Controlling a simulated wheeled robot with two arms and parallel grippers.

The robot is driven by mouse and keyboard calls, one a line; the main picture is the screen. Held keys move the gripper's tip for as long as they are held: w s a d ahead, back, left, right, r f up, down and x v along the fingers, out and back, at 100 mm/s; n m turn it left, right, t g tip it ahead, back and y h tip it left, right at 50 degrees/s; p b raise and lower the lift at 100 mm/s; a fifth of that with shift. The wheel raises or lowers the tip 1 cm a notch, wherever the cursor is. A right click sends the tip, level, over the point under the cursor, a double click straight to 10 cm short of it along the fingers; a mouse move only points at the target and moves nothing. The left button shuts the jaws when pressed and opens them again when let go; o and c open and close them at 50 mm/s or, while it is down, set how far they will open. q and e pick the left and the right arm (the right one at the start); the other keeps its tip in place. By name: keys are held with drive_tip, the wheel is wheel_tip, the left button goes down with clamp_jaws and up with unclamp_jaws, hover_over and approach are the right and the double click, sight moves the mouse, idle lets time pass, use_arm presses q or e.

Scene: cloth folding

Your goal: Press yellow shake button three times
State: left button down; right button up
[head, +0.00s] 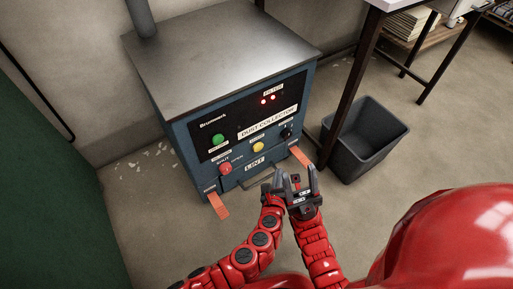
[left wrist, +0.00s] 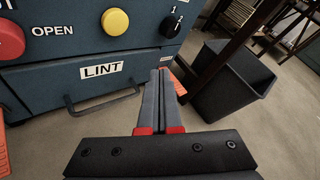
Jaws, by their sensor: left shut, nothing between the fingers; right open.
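The yellow shake button (head: 258,147) is on the front panel of the blue dust collector (head: 182,146). In the left wrist view the yellow button (left wrist: 115,21) is at the upper left, ahead of the fingers. My left gripper (head: 276,176) is shut and empty, below and slightly right of the button, apart from it. Its closed fingers (left wrist: 159,73) point toward the panel, right of the LINT label. My right gripper (head: 298,177) is open and empty, close beside the left one, and partly overlaps it in the head view.
A green button (head: 218,140), a red knob (head: 225,168) and a black knob (head: 286,133) are on the panel. Two red lights (head: 268,99) glow above. A handle (left wrist: 105,103) sits on the lint drawer. A dark bin (head: 365,140) and table leg stand right.

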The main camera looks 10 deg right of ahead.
use_arm(q)
drive_tip(key=shift+w, duration=0.1)
approach(261, 147)
drive_tip(key=shift+w+d+f, duration=0.35)
drive_tip(key=shift+w+d, duration=0.25)
drive_tip(key=shift+w, duration=0.1)
drive_tip(key=shift+w+d+f, duration=0.35)
drive_tip(key=shift+w+d, duration=0.25)
drive_tip(key=shift+w, duration=0.1)
drive_tip(key=shift+w+d+f, duration=0.35)
drive_tip(key=shift+w+d, duration=0.25)
drive_tip(key=shift+w, duration=0.1)
drive_tip(key=shift+w, duration=0.1)
idle(0.4)
drive_tip(key=shift+w+a+p, duration=0.15)
drive_tip(key=shift+w+p, duration=0.1)
drive_tip(key=shift+p, duration=0.05)
drive_tip(key=shift+w+a, duration=0.25)
drive_tip(key=shift+w, duration=0.55)
idle(0.8)
drive_tip(key=shift+s, duration=0.2)
drive_tip(key=shift+s+d, duration=0.15)
drive_tip(key=shift+s, duration=0.35)
drive_tip(key=shift+s+d, duration=0.2)
drive_tip(key=shift+s, duration=0.3)
